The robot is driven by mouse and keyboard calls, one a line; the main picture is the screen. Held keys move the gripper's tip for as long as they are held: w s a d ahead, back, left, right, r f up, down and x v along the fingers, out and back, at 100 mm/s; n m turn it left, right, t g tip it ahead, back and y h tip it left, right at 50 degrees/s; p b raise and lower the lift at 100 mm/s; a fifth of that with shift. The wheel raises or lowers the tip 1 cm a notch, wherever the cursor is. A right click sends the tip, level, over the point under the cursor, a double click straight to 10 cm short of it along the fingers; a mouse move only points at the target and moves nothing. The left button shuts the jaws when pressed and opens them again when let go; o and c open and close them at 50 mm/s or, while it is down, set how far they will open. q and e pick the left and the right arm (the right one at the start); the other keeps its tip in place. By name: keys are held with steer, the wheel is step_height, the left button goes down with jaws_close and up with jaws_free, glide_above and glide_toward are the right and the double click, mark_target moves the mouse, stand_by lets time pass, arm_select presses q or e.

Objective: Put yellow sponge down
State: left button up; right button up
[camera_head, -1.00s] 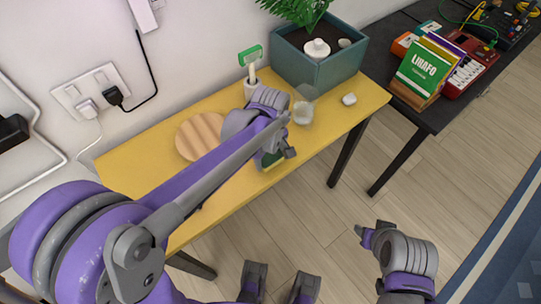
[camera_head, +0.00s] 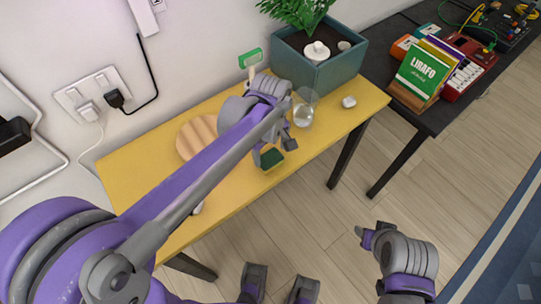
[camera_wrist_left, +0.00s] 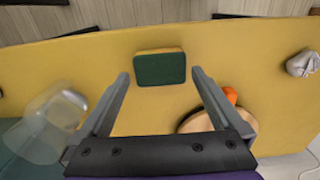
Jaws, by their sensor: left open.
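The yellow sponge (camera_head: 271,159) with a dark green top lies flat on the yellow table near its front edge. In the left wrist view the sponge (camera_wrist_left: 160,69) lies just beyond the fingertips, green side up and apart from both fingers. My left gripper (camera_head: 275,150) is open and empty above the table, close to the sponge, and hides part of it in the head view. My right gripper (camera_head: 365,237) is out over the floor, away from the table; its jaw gap is not clear.
A clear glass (camera_head: 303,112) stands right beside my left gripper. A round wooden board (camera_head: 196,135) lies to the left, partly behind my arm. A teal planter (camera_head: 328,65) stands at the back. The table's right end holds a small white object (camera_head: 349,102).

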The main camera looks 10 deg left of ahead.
mark_target(270, 160)
arm_select(q)
step_height(270, 160, up, 8)
steer(key=s+a+f+m+t, duration=0.1)
steer(key=s+a+f+m, duration=0.1)
steer(key=s, duration=0.3)
steer(key=s+a+f+m+t, duration=0.2)
steer(key=s+f+m, duration=0.1)
steer(key=s+m, duration=0.1)
steer(key=s+a+f+m+t, duration=0.1)
steer(key=s+a+f+m, duration=0.1)
steer(key=s, duration=0.3)
steer(key=shift+s+a+f+m+t+p, duration=0.2)
steer(key=shift+f+m, duration=0.1)
steer(key=shift+m, duration=0.15)
steer(key=shift+s+a+f+m+t+p, duration=0.15)
steer(key=shift+f+m+t, duration=0.1)
steer(key=shift+m, duration=0.2)
steer(key=shift+s+f+m, duration=0.3)
steer(key=shift+s+f, duration=0.05)
steer(key=shift+t, duration=0.25)
steer(key=r+p, duration=0.2)
steer(key=r, duration=0.1)
steer(key=w+r+p, duration=0.1)
steer(key=r+p, duration=0.1)
steer(key=p, duration=0.1)
steer(key=shift+w+r, duration=0.15)
steer(key=shift+r, duration=0.25)
